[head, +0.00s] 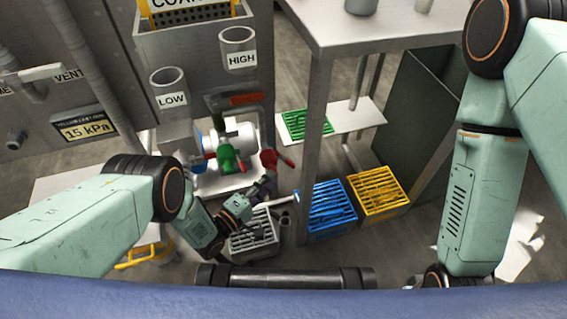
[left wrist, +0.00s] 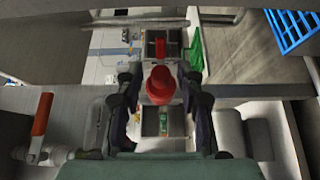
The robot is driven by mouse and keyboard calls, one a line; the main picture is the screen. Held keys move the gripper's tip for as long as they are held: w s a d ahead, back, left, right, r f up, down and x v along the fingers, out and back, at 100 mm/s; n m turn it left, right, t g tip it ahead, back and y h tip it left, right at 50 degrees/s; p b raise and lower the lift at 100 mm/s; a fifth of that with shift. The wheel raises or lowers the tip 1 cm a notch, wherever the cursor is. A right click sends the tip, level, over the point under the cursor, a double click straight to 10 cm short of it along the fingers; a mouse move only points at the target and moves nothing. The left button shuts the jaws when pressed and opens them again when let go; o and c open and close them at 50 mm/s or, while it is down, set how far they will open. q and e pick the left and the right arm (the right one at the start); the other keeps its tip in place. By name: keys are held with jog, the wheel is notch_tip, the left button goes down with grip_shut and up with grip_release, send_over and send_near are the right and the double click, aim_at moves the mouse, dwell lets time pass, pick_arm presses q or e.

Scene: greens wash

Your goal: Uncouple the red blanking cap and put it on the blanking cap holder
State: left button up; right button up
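The red blanking cap (head: 269,160), with red levers, sits at the right end of the fittings under the grey cabinet. In the left wrist view the red cap (left wrist: 160,86) lies between my two dark fingers, with a gap visible on each side. My left gripper (head: 268,184) is open, just below and in front of the cap in the head view. Whether the cap is still coupled is too small to tell. I cannot make out the blanking cap holder for certain. My right gripper is out of view; only the right arm shows.
A green fitting (head: 228,158) and a blue fitting (head: 198,163) stand left of the cap. A red handle (head: 246,99) is above. Grey (head: 253,244), blue (head: 330,207) and yellow (head: 378,192) crates stand on the floor. A steel table (head: 385,38) is at the right.

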aim_at(289, 165)
pick_arm(q)
jog(key=b+x, duration=0.2)
jog(key=x, duration=0.5)
jog(key=shift+s+b, duration=0.15)
jog(key=shift+b, duration=0.15)
jog(key=shift+w+d, duration=0.35)
jog(key=shift+w, duration=0.05)
grip_shut()
